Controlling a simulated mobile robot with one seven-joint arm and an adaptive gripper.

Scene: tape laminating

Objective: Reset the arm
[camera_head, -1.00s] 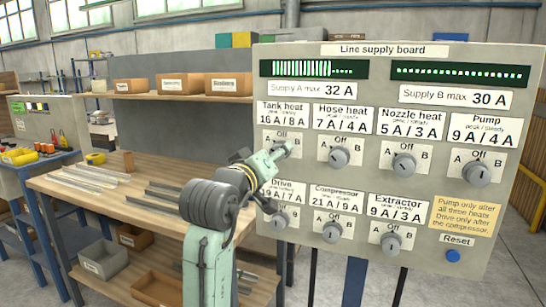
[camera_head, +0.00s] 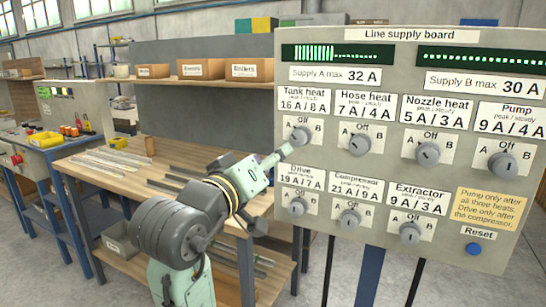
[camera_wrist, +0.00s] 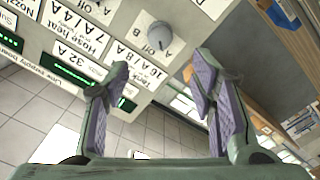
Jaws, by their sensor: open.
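My gripper shows in the wrist view (camera_wrist: 158,88) with its two purple-padded fingers wide apart and nothing between them. In the head view the end of my arm (camera_head: 284,152) is just below and left of the Tank heat knob (camera_head: 301,136). The grey knob also shows in the wrist view (camera_wrist: 159,36), beyond the fingertips and apart from them. The line supply board (camera_head: 385,75) stands to the right, with two green bar displays, several knobs and a blue Reset button (camera_head: 474,249). The fingertips are too small to make out in the head view.
A wooden workbench (camera_head: 110,172) with metal strips stands behind and left of my arm. A shelf with cardboard boxes (camera_head: 252,69) is above it. A blue table (camera_head: 48,150) with a yellow bin is at far left. The floor between is open.

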